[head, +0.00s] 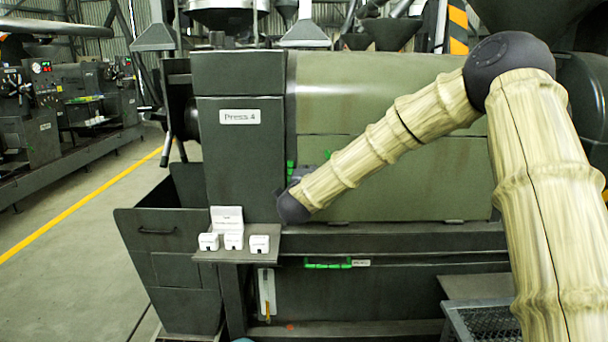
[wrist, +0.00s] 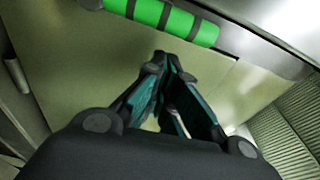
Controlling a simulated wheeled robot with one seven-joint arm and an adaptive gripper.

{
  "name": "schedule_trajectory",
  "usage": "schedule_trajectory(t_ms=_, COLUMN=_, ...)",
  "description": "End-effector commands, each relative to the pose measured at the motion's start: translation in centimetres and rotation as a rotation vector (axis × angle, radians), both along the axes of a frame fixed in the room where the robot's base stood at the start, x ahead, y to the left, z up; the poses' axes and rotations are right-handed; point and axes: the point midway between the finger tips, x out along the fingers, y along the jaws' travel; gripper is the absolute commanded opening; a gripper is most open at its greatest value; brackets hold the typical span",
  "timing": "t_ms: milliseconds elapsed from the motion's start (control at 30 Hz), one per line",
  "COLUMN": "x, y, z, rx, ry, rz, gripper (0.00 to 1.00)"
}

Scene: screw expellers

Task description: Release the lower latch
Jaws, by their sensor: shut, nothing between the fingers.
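A green ribbed grip (wrist: 165,18) with dark bands lies along the top of the wrist view, mounted on a grey metal strip beside an olive panel. My gripper (wrist: 170,62) is shut and empty. Its tips point toward the grip and appear just short of it, apart from it. In the head view, small green parts (head: 291,166) show at the left seam of the olive press cover (head: 400,90), beside my arm's end. My arm hides the gripper and part of that seam there. I cannot tell from these frames which green part is the lower latch.
A green handle (head: 328,264) sits on the lower front panel. A small shelf (head: 238,256) with white blocks (head: 234,240) juts out below left of my arm's end. A dark bin (head: 170,250) stands at left. The floor beyond it is clear up to the yellow line.

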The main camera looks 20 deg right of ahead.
Motion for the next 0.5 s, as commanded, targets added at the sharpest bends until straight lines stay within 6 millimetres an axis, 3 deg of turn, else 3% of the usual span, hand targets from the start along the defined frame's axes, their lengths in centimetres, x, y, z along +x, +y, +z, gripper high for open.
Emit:
schedule_trajectory(t_ms=100, x=0.0, y=-1.7, z=-0.3, rx=0.001, ry=0.000, rz=0.005, gripper=0.00)
schedule_trajectory(t_ms=500, x=-6.5, y=2.4, z=-0.2, rx=0.001, ry=0.001, rz=0.008, gripper=0.00)
